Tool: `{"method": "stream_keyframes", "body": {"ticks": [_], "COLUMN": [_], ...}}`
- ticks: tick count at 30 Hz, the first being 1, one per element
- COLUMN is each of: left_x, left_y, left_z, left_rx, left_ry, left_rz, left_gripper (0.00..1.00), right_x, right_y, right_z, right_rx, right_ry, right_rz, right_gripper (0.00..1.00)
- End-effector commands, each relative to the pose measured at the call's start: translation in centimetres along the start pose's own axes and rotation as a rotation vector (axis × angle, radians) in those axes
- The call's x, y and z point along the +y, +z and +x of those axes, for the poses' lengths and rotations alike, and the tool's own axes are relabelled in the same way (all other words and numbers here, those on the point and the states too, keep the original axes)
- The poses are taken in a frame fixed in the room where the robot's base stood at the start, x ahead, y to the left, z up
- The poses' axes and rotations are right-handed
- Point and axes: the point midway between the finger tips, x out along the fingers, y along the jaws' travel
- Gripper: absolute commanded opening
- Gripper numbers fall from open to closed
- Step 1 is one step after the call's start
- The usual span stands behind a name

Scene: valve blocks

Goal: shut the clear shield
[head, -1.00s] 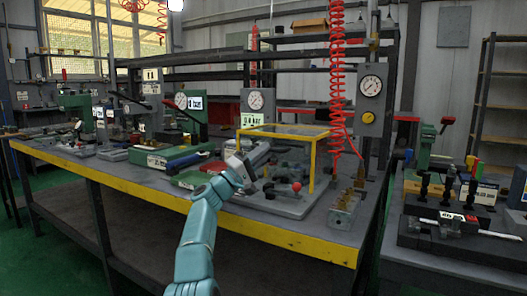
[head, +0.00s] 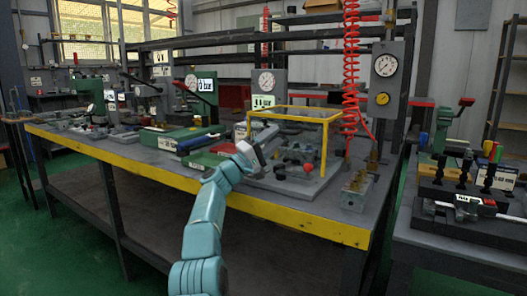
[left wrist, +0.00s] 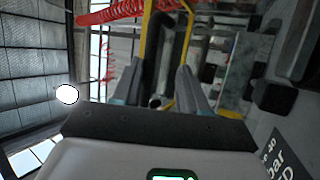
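The clear shield (head: 300,120) is a yellow-framed box with see-through panels on the bench. Its top frame looks about level, and a yellow leg stands at its right. Beneath it is a grey base plate (head: 292,186) with dark fittings and a red knob (head: 308,167). My left gripper (head: 264,138) is at the front left of the shield, just below the top frame; I cannot tell whether it touches. In the left wrist view, its fingers (left wrist: 160,76) are apart, with nothing clearly held. Yellow frame bars (left wrist: 149,35) show beyond the fingertips. My right gripper is not in view.
A red coiled hose (head: 351,70) hangs behind the shield's right side. A metal block with brass fittings (head: 357,192) stands right of the base plate. Green and red items (head: 205,158) lie left of my gripper. A second bench (head: 450,236) stands right, across a gap.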

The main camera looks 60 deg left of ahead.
Motion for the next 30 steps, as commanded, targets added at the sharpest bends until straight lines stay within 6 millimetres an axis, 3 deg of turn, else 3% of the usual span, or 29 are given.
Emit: {"method": "stream_keyframes", "body": {"ticks": [1, 7, 10, 18, 30], "left_x": [-1.0, -0.7, 0.0, 0.0, 0.0], "left_y": [0.1, 0.1, -0.1, 0.0, 0.0], "left_z": [-1.3, -4.7, -5.1, -6.5, -6.5], "left_rx": [0.002, 0.003, 0.000, 0.000, -0.001], "left_ry": [-0.004, -0.004, -0.005, -0.002, -0.001], "left_rz": [0.001, 0.000, -0.004, -0.003, -0.003], "left_gripper": [0.40, 0.40, 0.40, 0.40, 0.40], "right_x": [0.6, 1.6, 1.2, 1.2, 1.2], "right_y": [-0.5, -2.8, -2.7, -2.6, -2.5], "right_z": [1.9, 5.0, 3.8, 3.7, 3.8], "right_rx": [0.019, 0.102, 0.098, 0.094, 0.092], "right_ry": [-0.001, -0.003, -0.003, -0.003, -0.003], "right_rz": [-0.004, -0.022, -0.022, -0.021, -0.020], "right_gripper": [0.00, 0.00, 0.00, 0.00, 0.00]}}
